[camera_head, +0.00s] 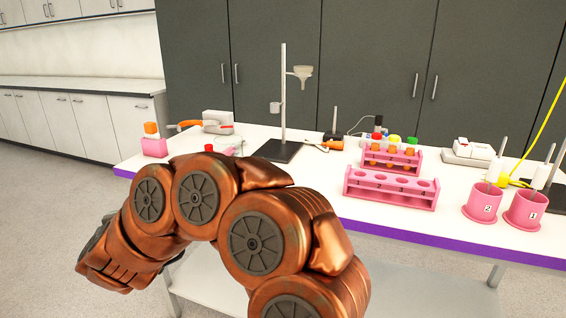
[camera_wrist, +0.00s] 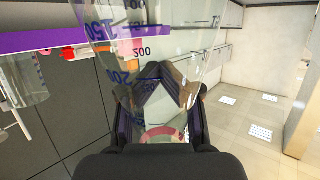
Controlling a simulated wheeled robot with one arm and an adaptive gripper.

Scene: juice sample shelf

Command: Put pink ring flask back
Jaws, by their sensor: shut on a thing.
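In the wrist view a clear glass flask (camera_wrist: 150,60) with dark volume marks fills the middle, and the room shows through it. A pink ring (camera_wrist: 160,134) shows at its lower part, near my gripper's palm. My gripper (camera_wrist: 158,100) is shut on the flask, with dark fingers on both sides of the glass. In the head view my copper arm bends across the front of the table to the lower left. The gripper and flask are hidden there.
The white table (camera_head: 310,190) has a purple front edge. It holds a pink tube rack (camera_head: 392,190), pink numbered cups (camera_head: 484,203), a ring stand (camera_head: 283,100), and a pink block with an orange top (camera_head: 153,147). Another glass vessel (camera_wrist: 22,80) shows in the wrist view.

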